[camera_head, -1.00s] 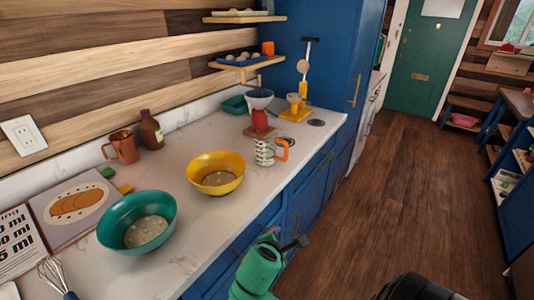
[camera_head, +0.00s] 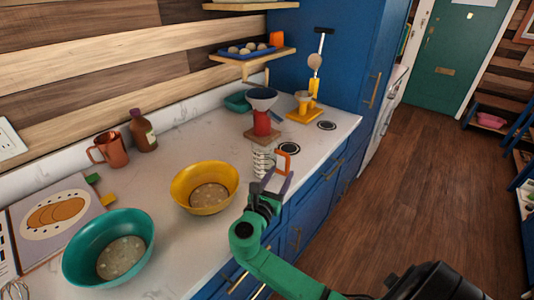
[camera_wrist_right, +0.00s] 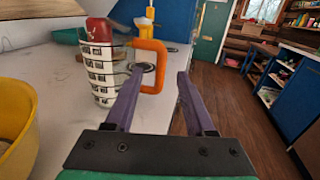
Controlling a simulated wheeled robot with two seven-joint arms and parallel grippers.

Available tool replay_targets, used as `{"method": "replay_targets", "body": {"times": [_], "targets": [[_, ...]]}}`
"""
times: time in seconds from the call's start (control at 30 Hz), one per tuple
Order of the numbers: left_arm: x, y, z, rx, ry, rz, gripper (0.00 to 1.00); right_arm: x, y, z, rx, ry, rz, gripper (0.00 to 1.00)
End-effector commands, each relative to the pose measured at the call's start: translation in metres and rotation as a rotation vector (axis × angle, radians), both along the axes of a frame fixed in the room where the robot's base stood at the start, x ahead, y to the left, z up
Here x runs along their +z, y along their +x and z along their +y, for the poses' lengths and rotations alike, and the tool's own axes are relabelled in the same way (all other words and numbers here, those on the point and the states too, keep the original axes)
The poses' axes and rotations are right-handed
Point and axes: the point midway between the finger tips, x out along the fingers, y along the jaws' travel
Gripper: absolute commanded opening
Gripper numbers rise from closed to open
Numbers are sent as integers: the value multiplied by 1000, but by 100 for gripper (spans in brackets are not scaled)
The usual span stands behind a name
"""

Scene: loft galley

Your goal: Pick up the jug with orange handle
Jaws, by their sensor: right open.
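The jug (camera_head: 262,164), clear with dark marking bands and an orange handle (camera_head: 284,160), stands upright near the counter's front edge. In the right wrist view the jug (camera_wrist_right: 102,78) is at left, its handle (camera_wrist_right: 152,46) facing my gripper. My right gripper (camera_head: 278,182) is open and empty at the handle, just over the counter edge. In the right wrist view its two purple fingers (camera_wrist_right: 160,76) point at the handle. The left finger overlaps the handle's lower part; whether they touch I cannot tell. My left gripper is not in view.
A yellow bowl (camera_head: 182,194) and a teal bowl (camera_head: 72,266) stand left of the jug. A red object (camera_head: 262,124) on a wooden board is close behind it. A yellow stand (camera_head: 304,114) is farther back. Blue cabinets lie below the counter edge.

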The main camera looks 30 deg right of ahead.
Motion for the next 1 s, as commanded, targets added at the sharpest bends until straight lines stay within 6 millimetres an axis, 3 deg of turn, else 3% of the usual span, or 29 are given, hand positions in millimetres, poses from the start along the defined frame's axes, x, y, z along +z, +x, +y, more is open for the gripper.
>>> {"method": "replay_targets", "body": {"times": [0.17,0.43,0.7,0.73,0.87,1.0], "targets": [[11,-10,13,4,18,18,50,3,19,-30,-1,0,-1,55],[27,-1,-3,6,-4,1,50,5,42,-70,-2,0,-1,55],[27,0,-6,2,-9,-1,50,1,48,-78,-1,3,-1,55],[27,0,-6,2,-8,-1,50,1,48,-78,-1,3,-1,51],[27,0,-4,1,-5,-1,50,1,48,-78,-1,3,-1,1],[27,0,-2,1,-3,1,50,1,48,-78,-1,3,-1,0]]}}
